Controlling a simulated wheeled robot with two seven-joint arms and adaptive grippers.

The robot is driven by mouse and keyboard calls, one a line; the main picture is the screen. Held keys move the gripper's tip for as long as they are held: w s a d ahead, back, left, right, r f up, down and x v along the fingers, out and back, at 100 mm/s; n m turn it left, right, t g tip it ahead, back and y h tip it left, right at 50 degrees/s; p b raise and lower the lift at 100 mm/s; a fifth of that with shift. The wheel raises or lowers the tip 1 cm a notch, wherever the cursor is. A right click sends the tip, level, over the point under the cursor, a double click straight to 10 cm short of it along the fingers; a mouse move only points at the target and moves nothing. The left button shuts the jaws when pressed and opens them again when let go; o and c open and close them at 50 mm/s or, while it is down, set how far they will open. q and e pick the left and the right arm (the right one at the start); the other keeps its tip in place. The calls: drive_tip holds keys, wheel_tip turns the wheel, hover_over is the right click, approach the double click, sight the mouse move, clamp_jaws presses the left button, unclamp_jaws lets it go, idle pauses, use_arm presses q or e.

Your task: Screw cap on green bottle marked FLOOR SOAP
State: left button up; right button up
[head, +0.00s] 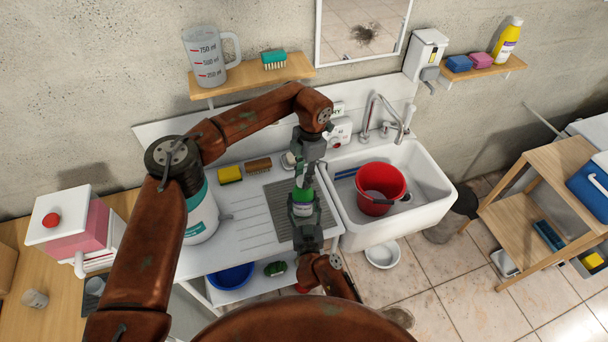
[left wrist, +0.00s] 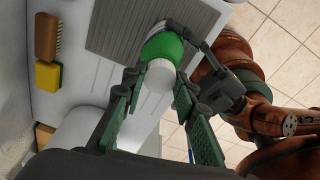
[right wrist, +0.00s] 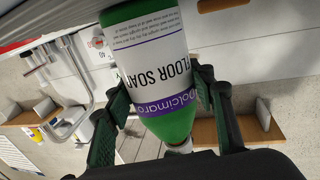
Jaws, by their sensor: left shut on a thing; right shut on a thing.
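The green bottle (head: 303,196) is held above the ribbed drainboard (head: 264,208). Its white label reads FLOOR SOAP in the right wrist view (right wrist: 150,55). My right gripper (head: 303,212) is shut around the bottle's body, with one finger on each side. My left gripper (head: 306,172) is at the bottle's top end, shut on the white cap (left wrist: 156,80). In the left wrist view the cap lines up with the green shoulder (left wrist: 162,46). The neck is hidden, so I cannot tell whether the threads are engaged.
A white sink (head: 432,205) with a red bucket (head: 367,205) lies right of the grippers. A yellow sponge (head: 230,174), a brown brush (head: 258,165) and a large white container (head: 203,218) stand to the left. The faucet (head: 366,120) rises behind the sink.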

use_arm(q)
drive_tip(key=shift+f, duration=0.1)
drive_tip(key=m, duration=0.7)
drive_tip(key=shift+m+t, duration=0.4)
drive_tip(key=m, duration=0.6)
drive_tip(key=shift+s+a+f+m+t, duration=0.1)
drive_tip(key=shift+m+t, duration=0.2)
drive_tip(key=shift+t, duration=0.1)
drive_tip(key=m, duration=0.4)
drive_tip(key=shift+h, duration=0.3)
drive_tip(key=m, duration=0.4)
drive_tip(key=shift+a, duration=0.1)
drive_tip(key=m+h, duration=0.1)
drive_tip(key=m, duration=0.5)
drive_tip(key=shift+f+m, duration=0.1)
drive_tip(key=shift+m, duration=0.2)
drive_tip(key=o, duration=0.7)
